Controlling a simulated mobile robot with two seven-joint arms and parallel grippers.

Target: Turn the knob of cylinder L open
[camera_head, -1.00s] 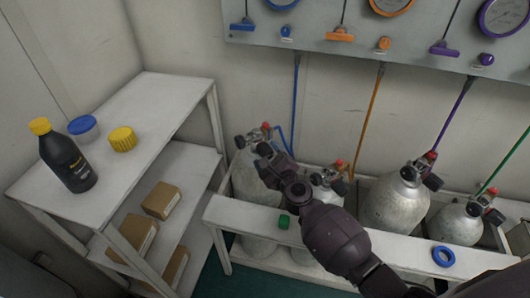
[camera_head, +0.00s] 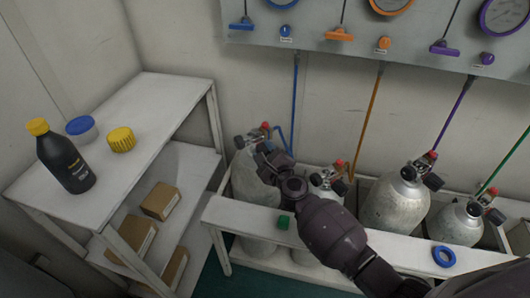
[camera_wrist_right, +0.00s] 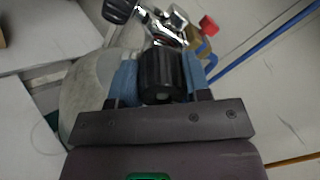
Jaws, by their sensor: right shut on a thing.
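The leftmost grey cylinder (camera_head: 243,184) stands in the rack with a blue hose at its valve. My right gripper (camera_head: 266,160) is at this valve, coming from the lower right. In the right wrist view, the blue-padded fingers of my right gripper (camera_wrist_right: 161,76) are on both sides of a ribbed black knob (camera_wrist_right: 161,70) and shut on it. The metal valve (camera_wrist_right: 168,27) is just beyond, with a second black knob (camera_wrist_right: 119,10) and a red part (camera_wrist_right: 208,25). In the head view the gripper hides the held knob. I cannot read any cylinder label. My left gripper is out of view.
More cylinders (camera_head: 396,203) stand to the right behind the rack's white front rail (camera_head: 380,241). A green cap (camera_head: 283,223) and a blue ring (camera_head: 443,256) lie on the rail. A shelf (camera_head: 130,105) with bottle and jars is left; the gauge panel is above.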

